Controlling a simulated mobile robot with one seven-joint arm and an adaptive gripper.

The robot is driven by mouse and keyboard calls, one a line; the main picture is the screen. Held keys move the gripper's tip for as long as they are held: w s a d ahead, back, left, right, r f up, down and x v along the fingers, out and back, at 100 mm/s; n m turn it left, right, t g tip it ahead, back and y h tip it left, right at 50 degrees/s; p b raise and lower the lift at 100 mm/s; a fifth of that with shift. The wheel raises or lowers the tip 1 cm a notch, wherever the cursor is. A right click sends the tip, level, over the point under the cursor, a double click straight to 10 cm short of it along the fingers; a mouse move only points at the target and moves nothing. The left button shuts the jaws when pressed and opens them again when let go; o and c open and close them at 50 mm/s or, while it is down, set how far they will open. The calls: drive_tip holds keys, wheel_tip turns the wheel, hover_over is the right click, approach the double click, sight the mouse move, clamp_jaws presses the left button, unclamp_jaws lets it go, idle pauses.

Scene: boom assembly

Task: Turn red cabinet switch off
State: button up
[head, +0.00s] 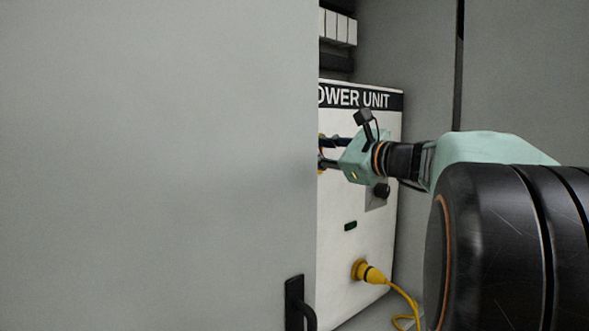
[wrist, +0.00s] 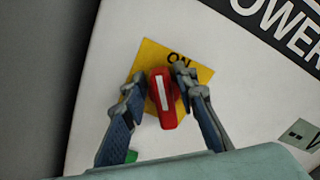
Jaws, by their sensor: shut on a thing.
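The red rotary switch (wrist: 162,100) with a white line on its handle sits on a yellow plate (wrist: 200,75) in the wrist view. The black word ON shows at the plate's top edge, and the handle's white line points roughly up toward it, slightly tilted. My gripper (wrist: 159,79) is shut on the red switch, one finger on each side of the handle. In the head view my gripper (head: 328,153) reaches in front of the white POWER UNIT panel (head: 335,240), and the switch is mostly hidden by the grey door and fingers.
A large grey door (head: 160,160) with a black handle (head: 295,302) stands left of my gripper. A black knob (head: 382,190), a dark green indicator (head: 350,226) and a yellow plug with cable (head: 368,271) are lower on the panel.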

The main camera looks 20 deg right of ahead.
drive_tip(key=n+b, duration=0.2)
drive_tip(key=f+n+b, duration=0.1)
drive_tip(key=b, duration=0.1)
drive_tip(key=f+n+b, duration=0.1)
drive_tip(key=n+b, duration=0.1)
drive_tip(key=shift+a+n+b, duration=0.15)
drive_tip(key=shift+n+b, duration=0.15)
drive_tip(key=shift+b, duration=0.05)
drive_tip(key=n+b, duration=0.3)
drive_tip(key=shift+s+n+b, duration=0.1)
drive_tip(key=shift+n+b, duration=0.25)
drive_tip(key=shift+n, duration=0.05)
drive_tip(key=shift+c, duration=0.2)
drive_tip(key=shift+r+n+b, duration=0.1)
drive_tip(key=shift+n+b, duration=0.2)
drive_tip(key=o, duration=0.8)
drive_tip(key=shift+r, duration=0.1)
drive_tip(key=shift+o, duration=0.5)
